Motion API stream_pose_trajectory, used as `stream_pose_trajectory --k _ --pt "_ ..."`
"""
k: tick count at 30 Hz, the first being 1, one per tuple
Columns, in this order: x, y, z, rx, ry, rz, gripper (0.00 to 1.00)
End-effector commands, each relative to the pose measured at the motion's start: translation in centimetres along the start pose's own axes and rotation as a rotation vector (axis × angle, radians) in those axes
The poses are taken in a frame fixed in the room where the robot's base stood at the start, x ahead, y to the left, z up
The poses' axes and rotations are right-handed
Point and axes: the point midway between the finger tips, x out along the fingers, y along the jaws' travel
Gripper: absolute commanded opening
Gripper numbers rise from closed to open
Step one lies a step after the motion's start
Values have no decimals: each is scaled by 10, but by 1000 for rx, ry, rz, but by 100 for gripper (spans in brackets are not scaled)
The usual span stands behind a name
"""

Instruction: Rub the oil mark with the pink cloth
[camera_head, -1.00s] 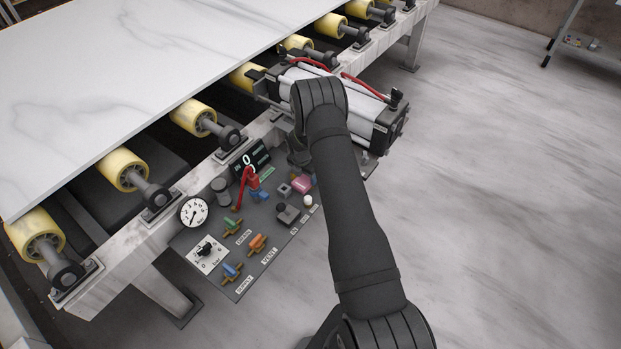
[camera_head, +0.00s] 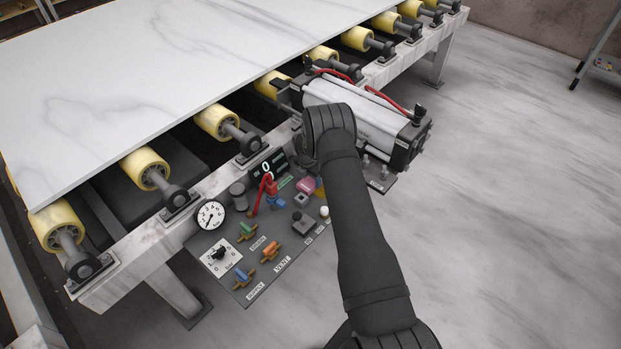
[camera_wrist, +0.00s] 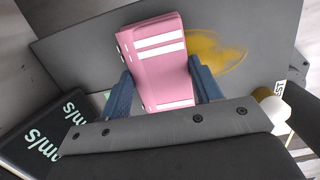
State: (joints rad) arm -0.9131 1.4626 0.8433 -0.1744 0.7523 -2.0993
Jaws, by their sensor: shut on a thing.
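The pink cloth (camera_wrist: 158,62), a folded pad with white stripes, is between the blue fingers of my gripper (camera_wrist: 161,76), which is shut on it. The oil mark (camera_wrist: 218,52) is a yellow-brown smear on the grey panel, just right of the cloth in the wrist view; part of it may lie hidden behind the cloth. In the head view the cloth (camera_head: 306,185) shows beside my arm, with a bit of the oil mark (camera_head: 319,191) to its right. I cannot tell whether the cloth touches the panel.
The control panel (camera_head: 232,283) carries a gauge (camera_head: 210,215), several coloured valves, a red lever (camera_head: 268,187) and a display (camera_head: 267,167). A white knob (camera_head: 324,211) stands near the mark. A cylinder unit (camera_head: 368,119) and rollers under the stone slab (camera_head: 130,75) lie beyond.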

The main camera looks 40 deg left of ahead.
Motion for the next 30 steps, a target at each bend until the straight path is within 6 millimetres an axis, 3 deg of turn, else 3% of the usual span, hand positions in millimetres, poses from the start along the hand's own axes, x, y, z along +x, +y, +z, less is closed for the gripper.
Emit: stream_pose_trajectory --k 30 --pt "0 -93 0 0 1 -1 40"
